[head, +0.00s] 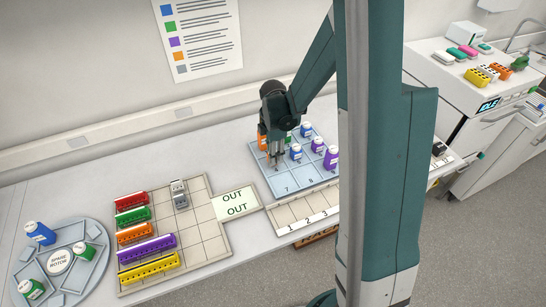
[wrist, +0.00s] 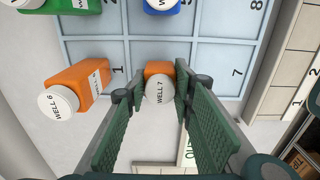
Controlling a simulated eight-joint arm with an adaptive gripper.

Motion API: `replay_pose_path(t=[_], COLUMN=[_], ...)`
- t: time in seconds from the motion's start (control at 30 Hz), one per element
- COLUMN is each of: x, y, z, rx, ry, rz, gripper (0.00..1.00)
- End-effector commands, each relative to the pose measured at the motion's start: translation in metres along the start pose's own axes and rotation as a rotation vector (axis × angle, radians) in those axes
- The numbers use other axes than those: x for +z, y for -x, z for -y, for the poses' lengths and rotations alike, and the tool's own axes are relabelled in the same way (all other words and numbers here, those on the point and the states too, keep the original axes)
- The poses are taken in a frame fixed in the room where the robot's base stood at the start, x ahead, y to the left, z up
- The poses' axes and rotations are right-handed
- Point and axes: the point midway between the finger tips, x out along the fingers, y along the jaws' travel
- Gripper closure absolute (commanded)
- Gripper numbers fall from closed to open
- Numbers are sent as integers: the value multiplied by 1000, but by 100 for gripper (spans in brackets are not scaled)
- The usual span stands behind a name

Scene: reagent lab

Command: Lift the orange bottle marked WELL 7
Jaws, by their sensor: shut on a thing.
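The orange bottle marked WELL 7 (wrist: 159,70) has a white cap and sits between my gripper's green finger pads in the wrist view. My gripper (wrist: 158,92) is shut on it, one pad on each side. In the head view my gripper (head: 274,163) is over the left part of the blue numbered tray (head: 277,181); I cannot make out the WELL 7 bottle there. Whether its base is clear of the tray, I cannot tell. A second orange bottle, marked WELL 6 (wrist: 83,84), stands left of my gripper, near square 1, apart from the fingers.
Blue and purple bottles (head: 331,160) stand on the tray's right part. A green bottle (wrist: 68,5) is beyond WELL 6. Squares 7 and 8 are clear.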

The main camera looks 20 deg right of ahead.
Motion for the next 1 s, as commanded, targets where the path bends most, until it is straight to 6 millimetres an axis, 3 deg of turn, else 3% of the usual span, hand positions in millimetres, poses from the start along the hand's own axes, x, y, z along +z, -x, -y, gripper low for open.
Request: replay_pose_path(t=[0.63,1.0], x=[0,0], y=[72,89], z=[0,0], rx=[0,0], ry=[0,0], rz=[0,0], gripper=[87,87])
